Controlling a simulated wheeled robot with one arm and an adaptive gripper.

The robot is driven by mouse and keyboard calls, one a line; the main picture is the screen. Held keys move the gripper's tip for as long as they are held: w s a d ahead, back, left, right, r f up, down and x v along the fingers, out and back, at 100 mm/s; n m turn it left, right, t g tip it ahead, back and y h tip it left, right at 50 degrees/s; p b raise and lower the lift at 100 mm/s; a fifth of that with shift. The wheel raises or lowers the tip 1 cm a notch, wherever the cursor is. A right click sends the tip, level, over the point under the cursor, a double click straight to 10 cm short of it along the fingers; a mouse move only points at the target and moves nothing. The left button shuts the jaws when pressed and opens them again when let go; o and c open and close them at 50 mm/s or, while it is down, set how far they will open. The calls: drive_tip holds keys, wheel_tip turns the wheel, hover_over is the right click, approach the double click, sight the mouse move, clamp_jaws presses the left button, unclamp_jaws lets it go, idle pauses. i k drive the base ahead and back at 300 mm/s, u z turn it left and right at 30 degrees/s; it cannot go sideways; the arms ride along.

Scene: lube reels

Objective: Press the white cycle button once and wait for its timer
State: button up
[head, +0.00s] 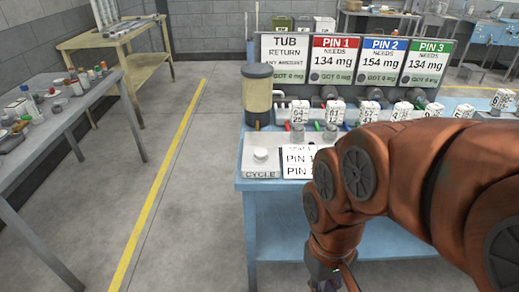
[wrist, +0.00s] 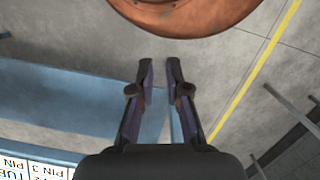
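The white round cycle button (head: 260,154) sits on top of a pale box marked CYCLE (head: 262,174) at the front left corner of the blue bench (head: 290,215). Nothing touches the button. My gripper (head: 326,282) hangs low in front of the bench, below and right of the button, partly cut off by the picture's lower edge. In the wrist view my gripper (wrist: 159,62) points down with its two fingers apart and nothing between them. The button does not show in the wrist view. I can make out no timer.
A sign board (head: 333,60) shows TUB, PIN 1, PIN 2 and PIN 3. A tall yellowish container (head: 257,95) stands behind the CYCLE box. A printed sheet (head: 297,161) lies right of it, with several numbered blocks behind. Floor left of the bench is clear.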

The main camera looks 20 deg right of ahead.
sight(258, 154)
drive_tip(key=u, duration=2.55)
drive_tip(key=k, duration=0.9)
drive_tip(key=z, duration=0.15)
